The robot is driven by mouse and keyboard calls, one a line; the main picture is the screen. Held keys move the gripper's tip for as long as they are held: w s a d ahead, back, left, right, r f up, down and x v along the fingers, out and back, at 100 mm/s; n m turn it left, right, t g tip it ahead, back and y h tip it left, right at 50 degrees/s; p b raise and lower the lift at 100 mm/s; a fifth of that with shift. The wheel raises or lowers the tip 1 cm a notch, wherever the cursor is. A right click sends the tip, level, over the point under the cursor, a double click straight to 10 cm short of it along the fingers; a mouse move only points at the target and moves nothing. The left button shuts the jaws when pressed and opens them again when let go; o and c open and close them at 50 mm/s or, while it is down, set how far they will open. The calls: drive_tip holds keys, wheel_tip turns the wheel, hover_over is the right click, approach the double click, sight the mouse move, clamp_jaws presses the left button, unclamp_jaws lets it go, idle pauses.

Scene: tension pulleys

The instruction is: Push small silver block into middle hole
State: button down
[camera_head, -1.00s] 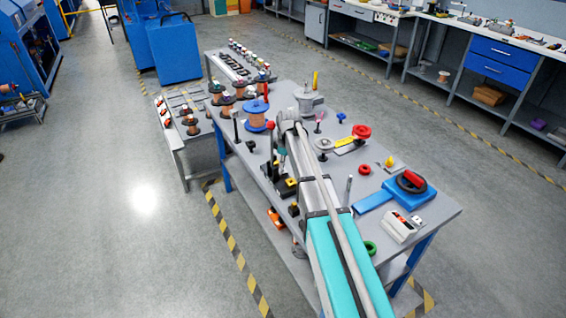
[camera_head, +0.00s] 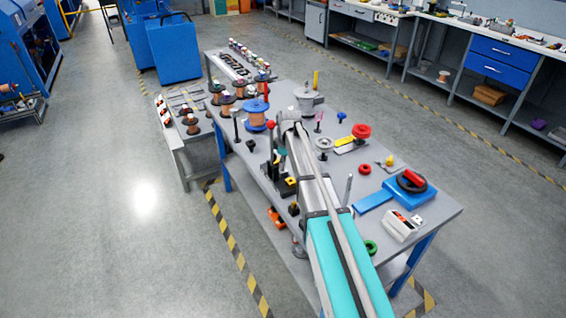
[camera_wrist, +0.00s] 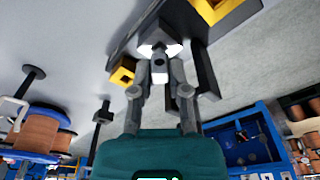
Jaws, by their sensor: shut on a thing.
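The small silver block (camera_wrist: 159,66) shows as a light grey piece between the fingers of my gripper (camera_wrist: 160,50) in the wrist view. My gripper is shut on it. A dark fixture (camera_wrist: 204,72) with yellow-edged square openings lies just beyond the fingertips. One yellow opening (camera_wrist: 122,72) is left of the fingers and another is at the upper right. The middle hole cannot be made out; the fingertips and block cover that area. In the head view the fixture (camera_head: 283,186) stands left of my arm, which hides my gripper.
The grey table (camera_head: 335,205) carries a blue-flanged copper spool (camera_head: 256,116), a grey pulley (camera_head: 306,98), a red spool (camera_head: 361,131) and a blue device (camera_head: 408,190). Thin upright posts stand near my arm. The right part of the tabletop has some bare room.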

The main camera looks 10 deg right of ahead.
drive_tip(key=shift+f+b, duration=0.45)
drive_tip(key=shift+r+p, duration=0.35)
drive_tip(key=shift+p, duration=0.05)
idle(2.3)
drive_tip(key=shift+f+b, duration=0.3)
idle(0.7)
drive_tip(key=shift+r+p, duration=0.3)
idle(0.3)
drive_tip(key=shift+f+b, duration=0.3)
idle(0.7)
drive_tip(key=shift+r+p, duration=0.3)
idle(0.4)
idle(1.1)
drive_tip(key=c, duration=0.5)
unclamp_jaws()
drive_tip(key=shift+c, duration=0.2)
